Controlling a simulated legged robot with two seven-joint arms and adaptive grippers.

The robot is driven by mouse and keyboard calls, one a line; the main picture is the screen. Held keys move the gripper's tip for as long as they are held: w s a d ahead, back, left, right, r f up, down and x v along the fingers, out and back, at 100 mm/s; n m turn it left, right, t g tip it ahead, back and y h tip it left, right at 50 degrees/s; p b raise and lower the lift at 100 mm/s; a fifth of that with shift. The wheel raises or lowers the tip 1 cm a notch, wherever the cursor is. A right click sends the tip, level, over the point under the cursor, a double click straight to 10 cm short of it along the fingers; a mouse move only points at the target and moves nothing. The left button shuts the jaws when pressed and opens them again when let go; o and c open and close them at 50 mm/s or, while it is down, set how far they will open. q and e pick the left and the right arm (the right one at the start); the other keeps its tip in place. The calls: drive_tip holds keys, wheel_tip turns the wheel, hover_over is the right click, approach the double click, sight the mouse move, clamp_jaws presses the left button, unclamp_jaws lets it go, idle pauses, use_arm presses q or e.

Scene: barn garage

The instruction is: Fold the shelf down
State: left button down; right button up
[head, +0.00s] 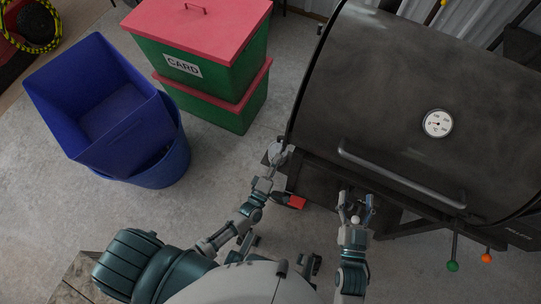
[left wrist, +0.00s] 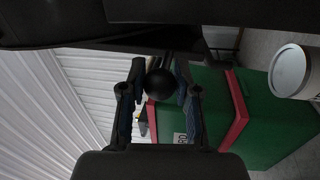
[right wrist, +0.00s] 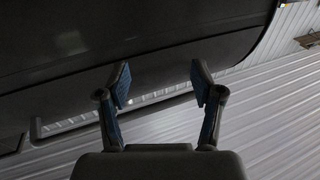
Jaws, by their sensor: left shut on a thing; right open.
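The black barrel grill (head: 400,90) fills the right of the head view, its lid closed. I cannot clearly tell the shelf apart from the dark grill body. My left gripper (head: 279,153) is at the grill's left front corner. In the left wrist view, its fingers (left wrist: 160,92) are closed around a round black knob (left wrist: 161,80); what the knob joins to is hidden. My right gripper (head: 355,206) is open and empty just below the lid's handle bar (head: 395,178). In the right wrist view, its fingers (right wrist: 160,85) are spread in front of the dark grill.
Red-lidded green bins (head: 205,75) stand left of the grill. A blue container (head: 105,105) sits in a round blue bin (head: 165,165) further left. Green (head: 453,266) and orange (head: 486,257) knobs hang at the grill's lower right. The floor between bins and grill is clear.

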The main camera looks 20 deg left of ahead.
use_arm(q)
drive_tip(key=shift+s+d+f+n, duration=0.15)
drive_tip(key=shift+d+f+n, duration=0.25)
drive_tip(key=shift+d, duration=0.25)
use_arm(e)
drive_tip(key=shift+a+r+t, duration=0.1)
drive_tip(key=shift+r+t, duration=0.2)
use_arm(q)
drive_tip(key=c, duration=0.8)
unclamp_jaws()
drive_tip(key=shift+c, duration=0.2)
drive_tip(key=shift+o, duration=0.2)
drive_tip(key=shift+r, duration=0.1)
use_arm(e)
drive_tip(key=shift+w, duration=0.15)
use_arm(q)
drive_tip(key=shift+r, duration=0.1)
drive_tip(key=v, duration=1.1)
drive_tip(key=shift+s, duration=0.4)
